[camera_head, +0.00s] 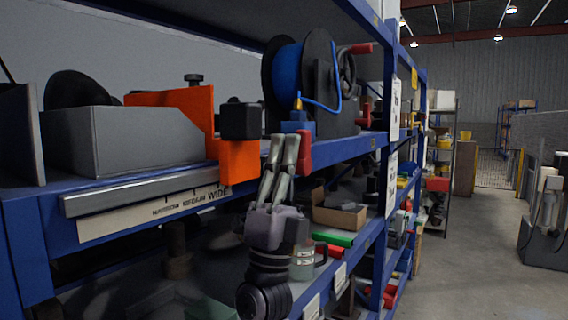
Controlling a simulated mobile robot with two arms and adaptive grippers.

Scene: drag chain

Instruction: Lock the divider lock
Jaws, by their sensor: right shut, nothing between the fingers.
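An orange divider (190,107) stands upright on the blue shelf beside a grey bin. A lower orange plate (240,162) hangs at the shelf's front edge, with a black block (240,121) above it; I cannot tell which part is the lock or whether it is locked. My right gripper (283,138) points up, shut and empty, just right of the orange plate and in front of the shelf edge. A red part (305,149) is close to the right of its fingertips. My left gripper is not in view.
A grey rail (140,190) with a NARROW, MEDIUM, WIDE label (150,213) runs along the shelf front. A blue spool (287,75) stands behind the gripper. A cardboard box (340,216) sits on the shelf below. The aisle floor (460,250) at right is clear.

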